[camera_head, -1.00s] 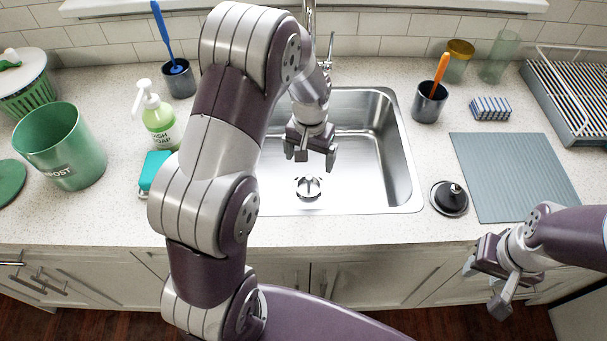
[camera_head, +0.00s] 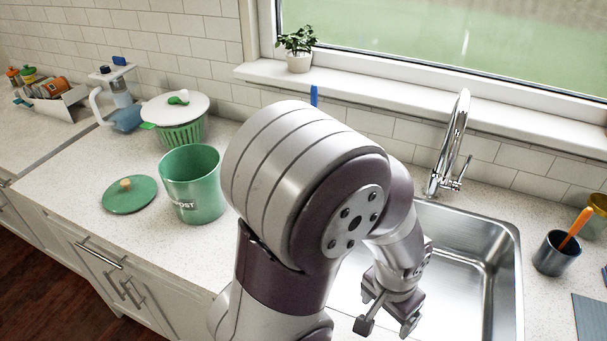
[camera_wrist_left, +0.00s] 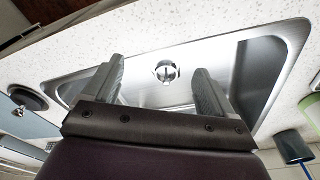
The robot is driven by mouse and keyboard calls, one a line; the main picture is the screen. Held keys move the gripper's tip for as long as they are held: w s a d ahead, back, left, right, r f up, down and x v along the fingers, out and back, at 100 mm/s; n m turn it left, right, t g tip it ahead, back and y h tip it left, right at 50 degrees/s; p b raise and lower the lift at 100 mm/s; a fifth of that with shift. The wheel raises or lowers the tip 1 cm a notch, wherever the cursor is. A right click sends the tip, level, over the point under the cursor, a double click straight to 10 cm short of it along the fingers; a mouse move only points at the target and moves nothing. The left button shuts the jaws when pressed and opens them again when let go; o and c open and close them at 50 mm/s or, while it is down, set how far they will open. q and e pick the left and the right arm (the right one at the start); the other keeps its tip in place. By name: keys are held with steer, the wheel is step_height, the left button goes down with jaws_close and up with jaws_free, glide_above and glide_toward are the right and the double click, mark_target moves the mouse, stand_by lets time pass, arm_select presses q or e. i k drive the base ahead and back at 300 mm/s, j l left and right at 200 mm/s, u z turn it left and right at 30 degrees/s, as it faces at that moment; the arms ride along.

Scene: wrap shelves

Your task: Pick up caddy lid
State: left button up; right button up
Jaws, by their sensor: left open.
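A round green lid with a wooden knob (camera_head: 130,194) lies flat on the counter at the left of the head view; I take it as the caddy lid. The open green caddy (camera_head: 193,186), with partly visible lettering, stands upright just right of it. My left gripper (camera_head: 388,318) is over the sink, well to the right of the lid. Its two fingers are apart with nothing between them, as the left wrist view (camera_wrist_left: 158,75) also shows. The lid is not visible in the left wrist view. My right gripper is not in view.
A green basket with a white top (camera_head: 180,122) stands behind the caddy. The sink (camera_head: 480,260) has a tall tap (camera_head: 450,145). A dark cup (camera_head: 555,254) stands right of the sink. Counter around the lid is clear, with its front edge near.

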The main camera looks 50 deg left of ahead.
mark_target(129, 195)
steer(key=u, duration=0.45)
steer(key=k+u, duration=0.1)
steer(key=u, duration=0.85)
steer(key=k+u, duration=0.1)
steer(key=u, duration=0.85)
steer(key=k+j, duration=0.05)
steer(key=j, duration=0.05)
